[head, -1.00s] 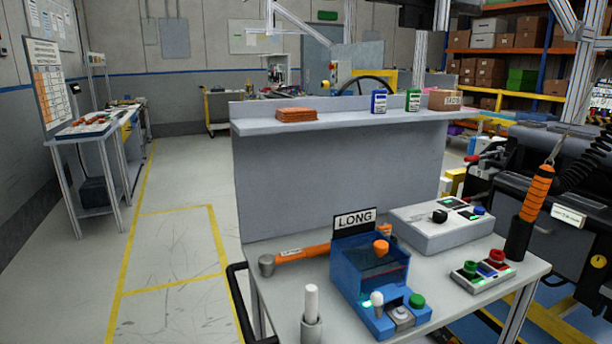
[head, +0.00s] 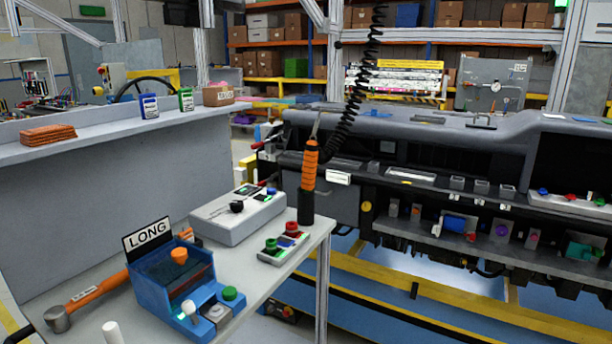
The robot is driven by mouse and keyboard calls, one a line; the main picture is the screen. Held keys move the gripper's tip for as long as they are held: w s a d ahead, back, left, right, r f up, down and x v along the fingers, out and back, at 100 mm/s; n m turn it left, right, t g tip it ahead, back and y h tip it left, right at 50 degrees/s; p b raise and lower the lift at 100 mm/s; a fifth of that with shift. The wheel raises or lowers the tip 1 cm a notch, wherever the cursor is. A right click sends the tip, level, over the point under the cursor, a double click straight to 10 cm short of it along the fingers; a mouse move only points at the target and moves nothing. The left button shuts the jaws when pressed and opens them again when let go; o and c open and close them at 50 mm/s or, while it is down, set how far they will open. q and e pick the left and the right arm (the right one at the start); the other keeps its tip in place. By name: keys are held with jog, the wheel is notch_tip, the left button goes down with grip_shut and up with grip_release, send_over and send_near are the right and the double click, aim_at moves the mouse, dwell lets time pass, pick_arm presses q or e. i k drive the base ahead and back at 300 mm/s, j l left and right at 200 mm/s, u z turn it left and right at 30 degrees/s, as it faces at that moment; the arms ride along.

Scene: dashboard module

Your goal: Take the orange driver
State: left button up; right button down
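The orange driver (head: 309,168) stands upright at the right corner of the grey cart top (head: 240,262). It has an orange ribbed grip, a thin metal tip pointing up and a black lower end (head: 306,207). A black coiled cord (head: 357,92) hangs from above and runs down behind it. Neither of my grippers shows in the head view.
A blue box marked LONG (head: 150,290), a grey control box (head: 234,214), a small button panel (head: 283,246) and an orange-handled hammer (head: 100,290) lie on the cart. A shelf (head: 100,133) stands behind. The dark dashboard module (head: 400,180) fills the right.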

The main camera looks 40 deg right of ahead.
aim_at(311, 156)
jog(key=l+u, duration=0.2)
jog(key=l, duration=0.45)
jog(key=k+l+u, duration=0.2)
jog(key=l, duration=0.45)
jog(key=l+u, duration=0.15)
jog(key=l, duration=0.5)
